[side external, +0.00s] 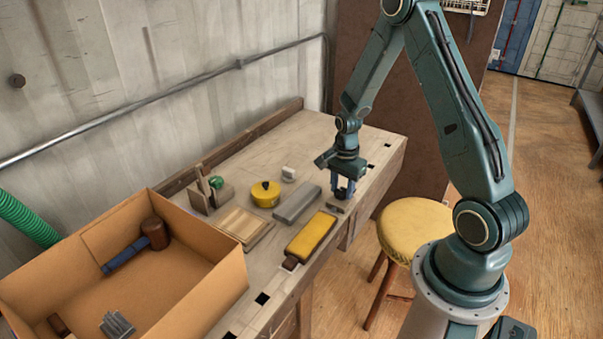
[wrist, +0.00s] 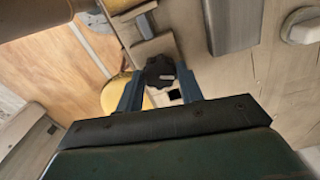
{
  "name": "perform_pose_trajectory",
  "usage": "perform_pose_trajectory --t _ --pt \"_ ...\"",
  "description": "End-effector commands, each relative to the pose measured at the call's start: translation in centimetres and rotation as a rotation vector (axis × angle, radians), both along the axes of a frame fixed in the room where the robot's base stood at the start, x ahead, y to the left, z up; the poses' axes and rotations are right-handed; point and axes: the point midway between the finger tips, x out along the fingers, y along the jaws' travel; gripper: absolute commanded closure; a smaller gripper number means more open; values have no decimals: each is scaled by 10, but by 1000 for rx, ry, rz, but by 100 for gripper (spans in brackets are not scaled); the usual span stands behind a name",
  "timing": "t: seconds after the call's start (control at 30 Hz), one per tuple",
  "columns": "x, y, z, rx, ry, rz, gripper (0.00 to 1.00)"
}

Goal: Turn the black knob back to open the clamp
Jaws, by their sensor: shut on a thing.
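The black knob (wrist: 160,72) sits between the two blue fingers of my gripper (wrist: 161,92) in the wrist view. The fingers are shut on it from both sides. A wooden clamp part (wrist: 150,47) lies right beside the knob, at the bench edge. A small part of the clamp (side external: 335,207) shows just below the fingers. I cannot tell how far the clamp is open.
A cardboard box (side external: 215,285) with a mallet (side external: 140,246) stands left. A yellow stool (side external: 413,224) stands before the bench.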

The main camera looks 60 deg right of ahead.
Motion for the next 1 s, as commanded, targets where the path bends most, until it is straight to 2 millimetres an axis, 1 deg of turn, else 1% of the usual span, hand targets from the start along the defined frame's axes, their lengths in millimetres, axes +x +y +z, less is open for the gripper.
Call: perform_pose_trajectory --t 0.27,1.0 --pt "0 0 0 -1 -1 216 86" --pt "0 0 0 -1 0 918 86"
